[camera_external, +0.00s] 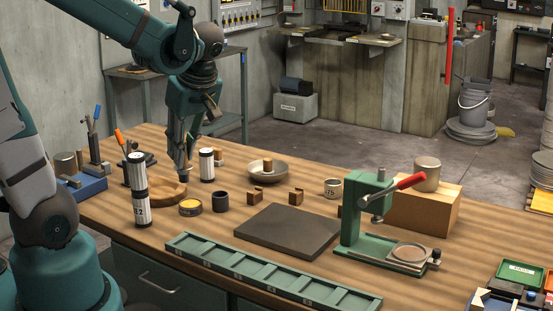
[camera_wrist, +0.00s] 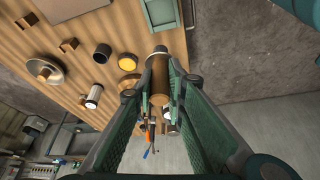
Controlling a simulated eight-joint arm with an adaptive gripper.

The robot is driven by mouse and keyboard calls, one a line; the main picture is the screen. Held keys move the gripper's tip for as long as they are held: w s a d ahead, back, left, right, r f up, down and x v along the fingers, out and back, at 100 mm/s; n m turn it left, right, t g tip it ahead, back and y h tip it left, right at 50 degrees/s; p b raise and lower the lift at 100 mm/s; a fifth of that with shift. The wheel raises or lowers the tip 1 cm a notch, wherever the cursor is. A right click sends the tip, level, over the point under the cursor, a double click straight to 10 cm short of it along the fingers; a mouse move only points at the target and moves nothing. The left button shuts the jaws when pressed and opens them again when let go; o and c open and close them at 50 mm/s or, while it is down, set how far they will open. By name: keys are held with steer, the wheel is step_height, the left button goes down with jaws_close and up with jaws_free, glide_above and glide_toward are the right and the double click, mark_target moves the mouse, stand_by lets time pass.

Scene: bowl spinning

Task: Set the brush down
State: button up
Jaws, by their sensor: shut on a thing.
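My gripper (camera_external: 184,166) points down above the left-middle of the table, close over the wooden bowl (camera_external: 168,193). In the wrist view my gripper (camera_wrist: 158,98) has its fingers on either side of a brown cylindrical piece, which I take for the brush (camera_wrist: 160,84). The fingers are shut on it. In the outside view the brush is mostly hidden by the fingers, and I cannot tell whether its lower end touches the bowl.
A tall canister (camera_external: 139,195) stands close left of the bowl, and a shorter one (camera_external: 207,166) stands right. A yellow tin (camera_external: 190,207) and dark cup (camera_external: 220,202) are in front. Orange- and blue-handled tools stand at the left. A dark slab (camera_external: 287,231) lies farther right.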

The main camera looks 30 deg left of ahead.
mark_target(186, 174)
step_height(186, 174, down, 8)
steer(key=shift+f, duration=0.1)
stand_by(0.4)
step_height(186, 174, down, 6)
steer(key=b, duration=0.1)
stand_by(0.8)
steer(key=shift+f, duration=0.15)
steer(key=shift+f+b, duration=0.4)
steer(key=shift+f, duration=1.4)
steer(key=shift+f, duration=0.2)
steer(key=o, duration=0.9)
steer(key=shift+r, duration=0.25)
